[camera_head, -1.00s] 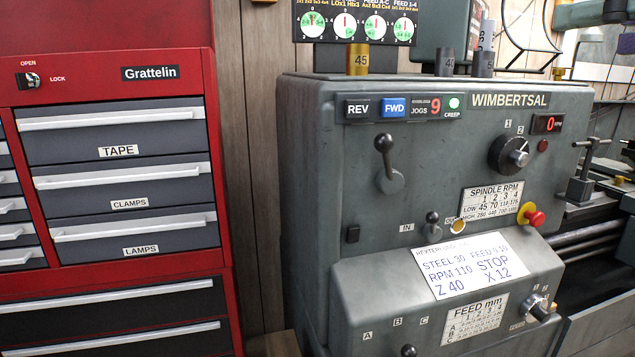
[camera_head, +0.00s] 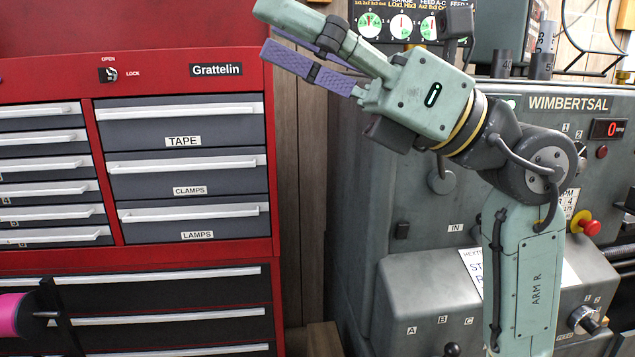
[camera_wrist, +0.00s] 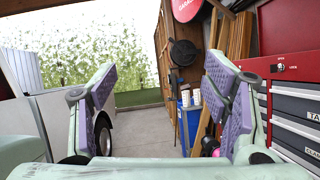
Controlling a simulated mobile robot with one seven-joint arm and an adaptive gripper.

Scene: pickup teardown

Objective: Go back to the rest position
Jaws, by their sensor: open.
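My gripper (camera_head: 310,60) is raised in the upper middle of the head view, pointing up and to the left. Its purple-padded fingers are apart, with nothing between them. In the wrist view my gripper (camera_wrist: 160,100) also shows wide open and empty. My arm (camera_head: 525,260) stands in front of the grey lathe (camera_head: 365,200) and hides part of its panel and the handwritten card (camera_head: 560,275).
A red tool chest (camera_head: 275,200) with shut drawers stands at the left. A pink roll (camera_head: 14,315) is at the lower left edge. The wrist view shows a blue cart (camera_wrist: 190,125), a vehicle wheel (camera_wrist: 103,135) and open floor (camera_wrist: 140,125) between.

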